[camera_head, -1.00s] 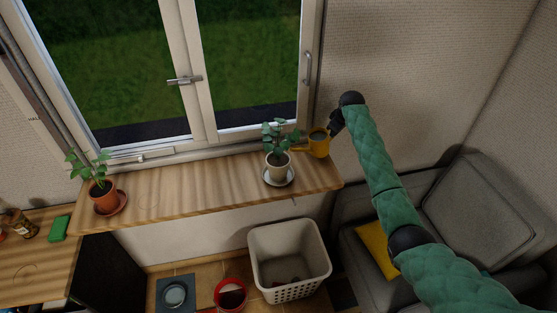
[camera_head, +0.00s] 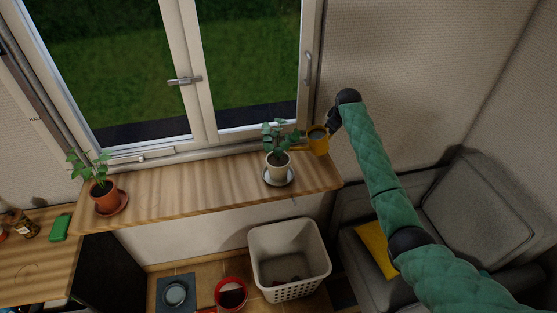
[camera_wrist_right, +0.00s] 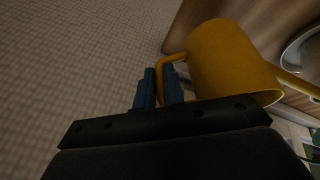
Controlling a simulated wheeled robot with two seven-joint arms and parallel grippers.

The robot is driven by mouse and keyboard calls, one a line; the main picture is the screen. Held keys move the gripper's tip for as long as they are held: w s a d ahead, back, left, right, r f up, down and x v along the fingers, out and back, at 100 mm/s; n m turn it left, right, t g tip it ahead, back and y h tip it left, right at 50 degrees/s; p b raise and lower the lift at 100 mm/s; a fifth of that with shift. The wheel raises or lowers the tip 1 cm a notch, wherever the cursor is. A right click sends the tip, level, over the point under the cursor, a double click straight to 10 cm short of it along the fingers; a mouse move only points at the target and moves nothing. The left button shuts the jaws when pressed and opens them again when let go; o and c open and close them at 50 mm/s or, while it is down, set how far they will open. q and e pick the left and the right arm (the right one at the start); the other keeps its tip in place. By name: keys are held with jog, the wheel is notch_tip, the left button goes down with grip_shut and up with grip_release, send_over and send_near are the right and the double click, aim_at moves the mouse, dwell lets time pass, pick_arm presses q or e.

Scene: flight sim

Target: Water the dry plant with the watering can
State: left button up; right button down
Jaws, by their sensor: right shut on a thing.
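My right gripper (camera_head: 333,120) is shut on the handle of the yellow watering can (camera_head: 319,143), above the right end of the wooden sill. In the right wrist view the blue fingers (camera_wrist_right: 158,88) close around the handle of the can (camera_wrist_right: 232,62). The can's spout points left at a leafy plant (camera_head: 279,138) in a white pot (camera_head: 278,165) on a saucer. Whether water flows is too small to tell. A second plant (camera_head: 92,167) stands in a terracotta pot (camera_head: 102,193) at the sill's left end. My left gripper is out of view.
The wooden sill (camera_head: 190,182) is clear between the two pots. The window (camera_head: 200,75) and wall stand close behind it. Below are a white basket (camera_head: 290,240) and a red bucket (camera_head: 245,285). A grey armchair (camera_head: 480,210) is at right.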

jog(key=shift+r, duration=0.25)
jog(key=shift+s+a+r, duration=0.1)
jog(key=shift+a+r, duration=0.1)
jog(key=shift+r, duration=0.2)
jog(key=shift+r, duration=0.15)
jog(key=shift+s+a+r+t, duration=0.1)
jog(key=shift+s+r+t, duration=0.1)
jog(key=shift+t, duration=0.1)
jog(key=shift+w, duration=0.15)
